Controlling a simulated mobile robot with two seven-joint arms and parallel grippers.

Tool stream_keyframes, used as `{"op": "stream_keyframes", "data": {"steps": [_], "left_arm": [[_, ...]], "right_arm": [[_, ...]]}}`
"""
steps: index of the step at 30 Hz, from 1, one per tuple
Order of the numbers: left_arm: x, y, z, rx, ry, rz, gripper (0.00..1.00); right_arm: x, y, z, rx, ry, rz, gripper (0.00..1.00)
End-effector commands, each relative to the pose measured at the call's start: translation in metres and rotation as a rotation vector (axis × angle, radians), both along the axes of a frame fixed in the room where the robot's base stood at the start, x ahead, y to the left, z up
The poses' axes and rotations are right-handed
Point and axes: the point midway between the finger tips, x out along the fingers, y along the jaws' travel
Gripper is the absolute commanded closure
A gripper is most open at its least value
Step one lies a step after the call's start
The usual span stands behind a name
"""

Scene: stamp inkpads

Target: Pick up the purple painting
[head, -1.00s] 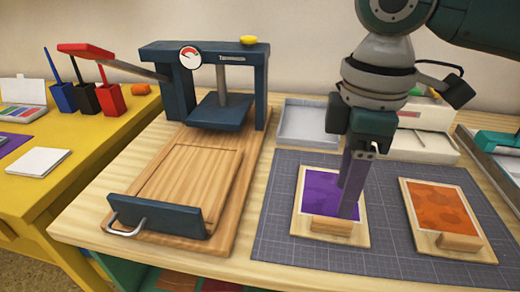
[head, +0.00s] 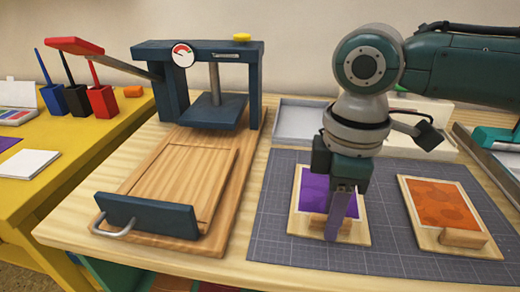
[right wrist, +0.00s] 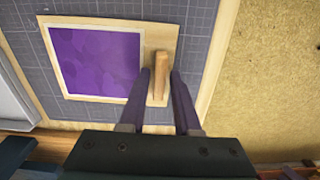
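The purple painting (head: 312,190) lies flat on the grey gridded mat (head: 282,218), on a pale wooden board with a wooden block handle at its near edge. The right wrist view shows the purple painting (right wrist: 95,62) and its handle (right wrist: 161,68) clearly. My right gripper (head: 338,234) points down at this handle and hides part of it in the head view. In the right wrist view its two fingers are apart, one on each side of the handle, with gaps showing. Contact cannot be told. My left gripper is not in view.
An orange painting (head: 440,205) on a similar board lies to the right on the mat. A dark blue press (head: 147,58) with a wooden base (head: 228,185) stands to the left. A grey tray (head: 297,122) is behind the mat. A yellow table (head: 60,165) is at far left.

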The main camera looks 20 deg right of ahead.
Motion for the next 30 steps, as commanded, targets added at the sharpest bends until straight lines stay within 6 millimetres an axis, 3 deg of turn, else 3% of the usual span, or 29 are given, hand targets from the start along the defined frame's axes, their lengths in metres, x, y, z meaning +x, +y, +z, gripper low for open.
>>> {"op": "stream_keyframes", "data": {"steps": [1,8,25,30], "left_arm": [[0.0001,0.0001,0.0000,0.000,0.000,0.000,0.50],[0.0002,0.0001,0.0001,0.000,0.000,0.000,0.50],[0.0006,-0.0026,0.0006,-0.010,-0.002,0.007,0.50],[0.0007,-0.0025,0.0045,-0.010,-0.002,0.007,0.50]], "right_arm": [[-0.0001,-0.0001,0.0001,0.000,0.000,0.000,0.76],[-0.0001,-0.0001,0.0001,0.000,0.000,0.000,1.00],[0.0002,-0.0001,0.0007,0.000,0.000,0.000,1.00],[0.0004,0.0000,0.0098,0.001,-0.001,-0.001,1.00]]}}
